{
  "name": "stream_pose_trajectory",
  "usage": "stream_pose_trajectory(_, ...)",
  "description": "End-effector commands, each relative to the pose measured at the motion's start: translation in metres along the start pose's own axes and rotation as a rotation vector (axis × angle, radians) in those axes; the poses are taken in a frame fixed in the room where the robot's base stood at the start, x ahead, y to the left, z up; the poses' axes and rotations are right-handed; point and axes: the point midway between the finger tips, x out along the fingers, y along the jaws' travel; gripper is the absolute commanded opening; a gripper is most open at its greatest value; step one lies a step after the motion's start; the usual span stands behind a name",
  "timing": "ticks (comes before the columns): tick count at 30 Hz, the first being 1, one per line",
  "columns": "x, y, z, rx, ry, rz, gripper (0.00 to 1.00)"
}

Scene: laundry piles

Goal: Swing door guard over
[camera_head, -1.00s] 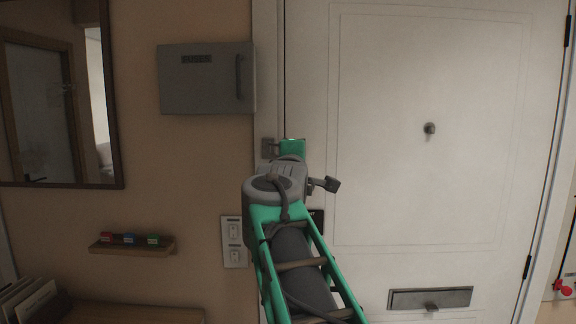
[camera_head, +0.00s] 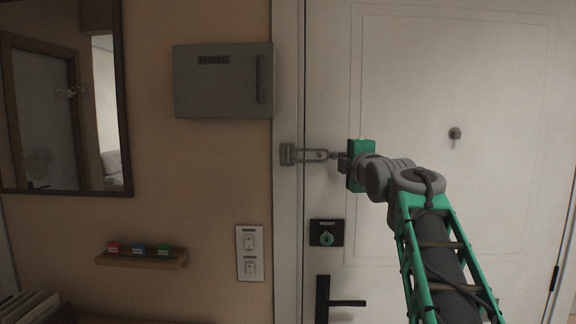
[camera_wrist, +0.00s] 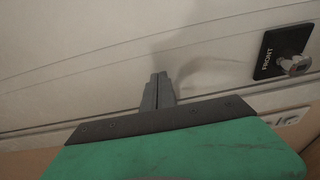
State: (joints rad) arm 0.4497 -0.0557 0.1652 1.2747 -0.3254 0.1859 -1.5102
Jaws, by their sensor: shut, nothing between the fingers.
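The grey door guard (camera_head: 312,155) is mounted on the door frame at left. Its looped bar reaches right across the frame edge onto the white door (camera_head: 400,90), roughly level. My gripper (camera_head: 342,160) is at the bar's right end, in front of the door. I cannot tell whether the fingers touch the bar. In the wrist view my gripper (camera_wrist: 158,90) shows its two grey fingers together, with nothing between them, pointing at the door surface. The guard cannot be made out in the wrist view.
A black lock plate (camera_head: 326,233) with a knob and a black lever handle (camera_head: 342,303) are below the guard. A grey wall box (camera_head: 223,80), light switches (camera_head: 250,253), a small shelf (camera_head: 142,259) and a mirror (camera_head: 62,100) are left. The door's middle is clear, with a peephole (camera_head: 455,133).

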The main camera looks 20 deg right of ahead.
Motion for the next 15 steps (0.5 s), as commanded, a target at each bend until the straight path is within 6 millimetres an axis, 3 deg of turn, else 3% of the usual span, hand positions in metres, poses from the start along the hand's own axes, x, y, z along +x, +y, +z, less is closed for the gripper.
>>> stream_pose_trajectory(15,0.0058,0.0104,-0.0024,-0.002,0.003,0.021,0.0)
